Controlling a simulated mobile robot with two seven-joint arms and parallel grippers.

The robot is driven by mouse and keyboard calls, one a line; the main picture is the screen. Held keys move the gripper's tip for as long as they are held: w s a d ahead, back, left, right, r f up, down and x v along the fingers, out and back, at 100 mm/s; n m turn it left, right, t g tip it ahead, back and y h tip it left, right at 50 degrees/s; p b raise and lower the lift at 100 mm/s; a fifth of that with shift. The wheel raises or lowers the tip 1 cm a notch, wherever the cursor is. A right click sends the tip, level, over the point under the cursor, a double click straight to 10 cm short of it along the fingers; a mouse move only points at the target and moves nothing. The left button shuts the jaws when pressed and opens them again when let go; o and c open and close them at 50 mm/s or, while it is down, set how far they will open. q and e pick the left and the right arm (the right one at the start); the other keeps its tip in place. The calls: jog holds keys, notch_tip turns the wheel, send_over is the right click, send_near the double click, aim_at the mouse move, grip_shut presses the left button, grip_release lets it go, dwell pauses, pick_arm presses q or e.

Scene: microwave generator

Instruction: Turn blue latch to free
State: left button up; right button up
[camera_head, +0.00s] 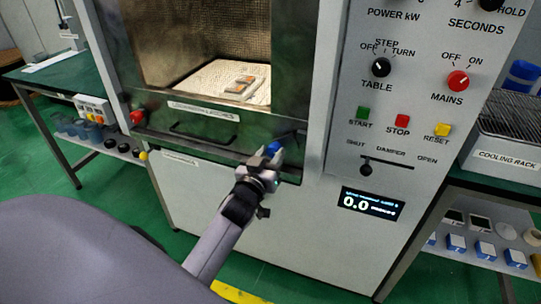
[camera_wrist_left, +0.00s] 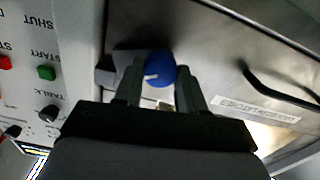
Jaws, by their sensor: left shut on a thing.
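The blue latch (camera_head: 273,148) is a small round knob at the lower right of the microwave's door. In the left wrist view the blue latch (camera_wrist_left: 160,69) shows between the two fingers, with a white mark on its left side. My left gripper (camera_head: 268,158) is at the latch, with its fingers on either side and shut on it. It also shows from behind in the left wrist view (camera_wrist_left: 160,88). The fingers hide part of the latch. My right gripper is not in view.
A dark door handle (camera_head: 203,136) lies left of the latch. The control panel (camera_head: 400,130) with knobs and buttons stands to the right. A cooling rack (camera_head: 505,125) is on the right bench. A green bench (camera_head: 45,72) stands at left. Green floor lies in front.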

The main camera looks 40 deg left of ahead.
pick_arm(q)
jog(key=shift+m, duration=0.3)
jog(key=m, duration=0.3)
jog(key=shift+m+p, duration=0.3)
jog(key=shift+m, duration=0.1)
jog(key=m, duration=1.3)
jog(key=shift+m, duration=0.3)
jog(key=o, duration=1.1)
jog(key=shift+v, duration=3.6)
